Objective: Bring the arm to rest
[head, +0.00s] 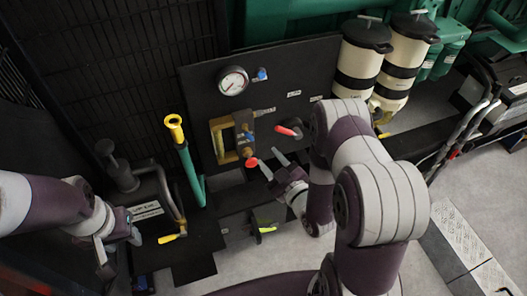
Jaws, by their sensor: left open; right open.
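My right arm (380,200) folds in from the lower right, grey and dark purple. Its gripper (269,160) is open and empty, with two thin grey fingers pointing up and left. The fingertips are close to a red knob (251,162) on the black panel; I cannot tell whether they touch it. My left arm (45,203) comes in from the left edge. Its gripper (121,254) is open, pointing down beside a black unit with a white label (146,211), and nothing shows between its fingers.
The black panel (285,70) carries a gauge (233,81), a yellow frame (219,140) and a red-handled lever (289,130). A green pipe with a yellow top (190,172) stands left. Two cream canisters (358,62) stand behind right. Grey floor (455,185) is open at right.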

